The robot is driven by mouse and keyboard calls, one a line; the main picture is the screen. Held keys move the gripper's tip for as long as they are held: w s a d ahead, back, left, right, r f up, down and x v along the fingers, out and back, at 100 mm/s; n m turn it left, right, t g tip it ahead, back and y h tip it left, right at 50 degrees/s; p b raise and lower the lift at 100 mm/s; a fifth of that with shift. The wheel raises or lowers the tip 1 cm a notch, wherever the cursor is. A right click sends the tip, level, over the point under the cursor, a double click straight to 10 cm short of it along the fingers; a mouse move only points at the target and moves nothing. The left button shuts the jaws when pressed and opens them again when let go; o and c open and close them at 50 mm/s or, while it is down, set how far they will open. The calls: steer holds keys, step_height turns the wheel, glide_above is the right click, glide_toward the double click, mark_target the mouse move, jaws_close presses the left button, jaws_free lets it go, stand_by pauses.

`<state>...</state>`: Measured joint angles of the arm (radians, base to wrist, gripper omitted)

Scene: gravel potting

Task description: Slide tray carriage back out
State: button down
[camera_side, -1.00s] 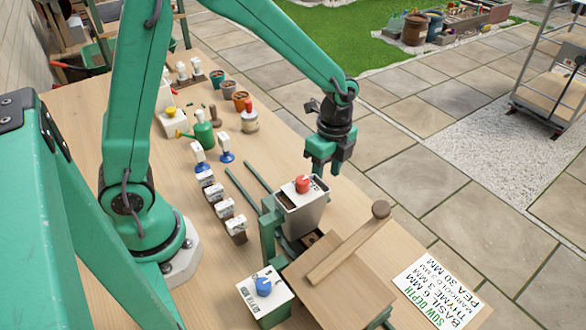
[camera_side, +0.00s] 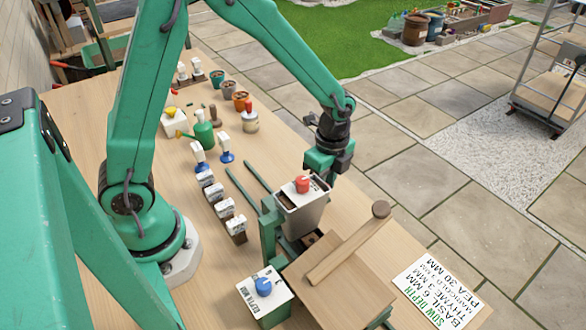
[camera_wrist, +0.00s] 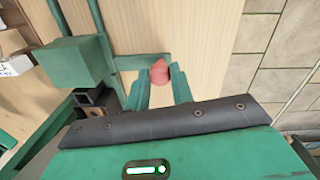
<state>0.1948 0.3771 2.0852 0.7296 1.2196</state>
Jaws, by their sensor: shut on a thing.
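My gripper (camera_side: 324,168) is low at the far side of the green seed dispenser (camera_side: 268,232), behind its grey hopper (camera_side: 302,212); its fingertips are hidden there in the side view. In the wrist view my gripper (camera_wrist: 159,78) has its two green fingers on either side of a pink-red knob (camera_wrist: 158,70) and is shut on it. The knob stands by a green bar (camera_wrist: 130,62) joined to the dispenser frame. The tray carriage is mostly hidden under the hopper. Two green rails (camera_side: 242,190) run out from the dispenser toward the back left.
A box with a blue knob (camera_side: 264,290) stands at the front. Several labelled blocks (camera_side: 218,199) line the rails' left side. Pots and a green watering can (camera_side: 203,133) stand farther back.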

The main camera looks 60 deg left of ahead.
steer(key=shift+a, duration=0.1)
steer(key=a, duration=1.8)
steer(key=shift+a+r, duration=0.1)
steer(key=shift+a, duration=0.05)
steer(key=c, duration=1.2)
jaws_free()
step_height(320, 180, up, 8)
steer(key=shift+w, duration=0.2)
